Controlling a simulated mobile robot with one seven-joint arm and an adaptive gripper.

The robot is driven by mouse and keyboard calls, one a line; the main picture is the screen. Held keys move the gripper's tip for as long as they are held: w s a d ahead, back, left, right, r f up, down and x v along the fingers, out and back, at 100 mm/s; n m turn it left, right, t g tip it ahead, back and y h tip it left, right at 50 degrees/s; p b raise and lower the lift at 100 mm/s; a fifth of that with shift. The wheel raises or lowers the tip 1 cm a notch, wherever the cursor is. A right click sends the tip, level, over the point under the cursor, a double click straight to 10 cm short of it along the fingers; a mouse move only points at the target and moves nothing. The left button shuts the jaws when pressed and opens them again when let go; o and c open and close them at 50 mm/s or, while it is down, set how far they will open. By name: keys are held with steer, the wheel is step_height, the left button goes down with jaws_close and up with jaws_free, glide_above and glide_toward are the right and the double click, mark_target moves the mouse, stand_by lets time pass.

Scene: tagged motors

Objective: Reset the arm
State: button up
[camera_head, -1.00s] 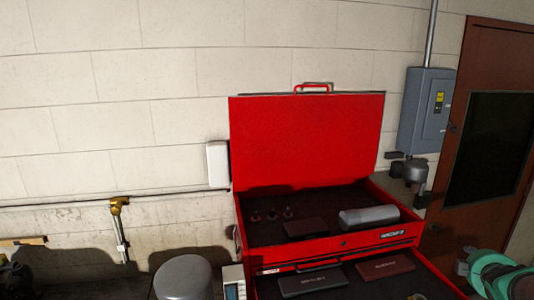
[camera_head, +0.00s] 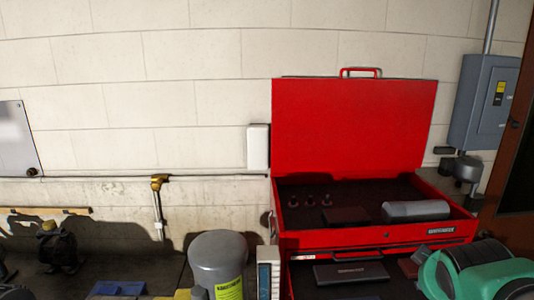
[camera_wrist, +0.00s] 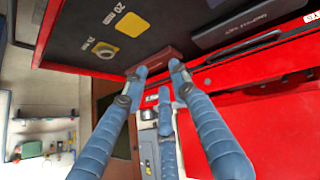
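My gripper (camera_wrist: 158,72) shows in the wrist view with several blue, jointed fingers. The fingertips are apart and nothing is between them. They overlap the view of a red drawer front and a small dark red box (camera_wrist: 158,58), but I cannot tell the distance. The gripper's fingers are not visible in the head view. There, a teal and dark part of my arm (camera_head: 475,270) shows at the lower right, in front of the red toolbox (camera_head: 350,240).
The toolbox lid (camera_head: 350,125) stands open. A grey cylinder (camera_head: 410,210) lies in its top tray. A grey canister with a yellow label (camera_head: 217,262) stands left of it. A grey electrical box (camera_head: 485,100) is on the wall. The wrist view shows dark drawer foam (camera_wrist: 75,45) with yellow marks.

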steer(key=s+a+f+y+b, duration=0.1)
steer(key=s+a, duration=0.2)
steer(key=a, duration=0.3)
steer(key=s+a+f+g+y+b, duration=0.1)
steer(key=s+a+f+y, duration=0.1)
steer(key=a, duration=0.4)
steer(key=s+a+f+y+b, duration=0.1)
steer(key=s+a+f+b, duration=0.1)
steer(key=s+a, duration=0.2)
steer(key=shift+s+a+f+g+y, duration=0.1)
steer(key=shift+s+a+g+y, duration=0.1)
steer(key=shift+a, duration=0.55)
steer(key=shift+s+a+f+g+y, duration=0.1)
steer(key=shift+s+a+g, duration=0.1)
steer(key=shift+a, duration=0.55)
steer(key=shift+s+r, duration=0.3)
steer(key=shift+s, duration=0.3)
steer(key=shift+s, duration=0.1)
steer(key=shift+r, duration=0.1)
